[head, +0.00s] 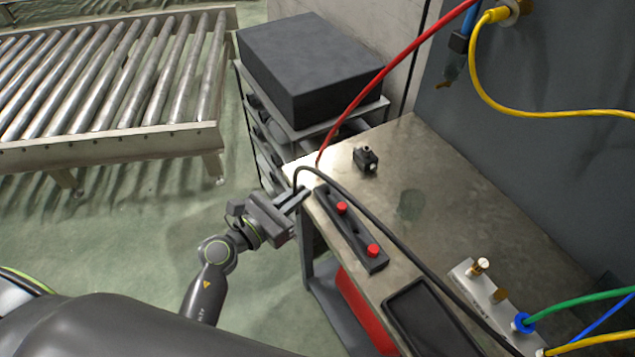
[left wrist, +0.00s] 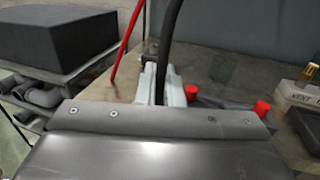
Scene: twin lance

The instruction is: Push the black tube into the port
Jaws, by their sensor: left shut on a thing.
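The black tube (head: 385,227) arches over the metal workbench from its left edge toward the lower right. My left gripper (head: 303,197) is at the bench's left edge, shut on the tube near its left end. In the left wrist view the tube (left wrist: 172,40) rises upright from between the pale fingers (left wrist: 165,90); its held end is hidden. A pale port block (head: 490,290) with brass fittings (head: 481,266) stands at the bench's right, well apart from the gripper. It also shows in the left wrist view (left wrist: 297,101). My right gripper is out of view.
A black holder with red knobs (head: 352,232) lies beside the gripper, with a black tray (head: 430,318) beyond it. A small black block (head: 365,159) stands farther back. A red hose (head: 395,65) hangs behind the gripper. Green, blue and yellow hoses crowd the lower right.

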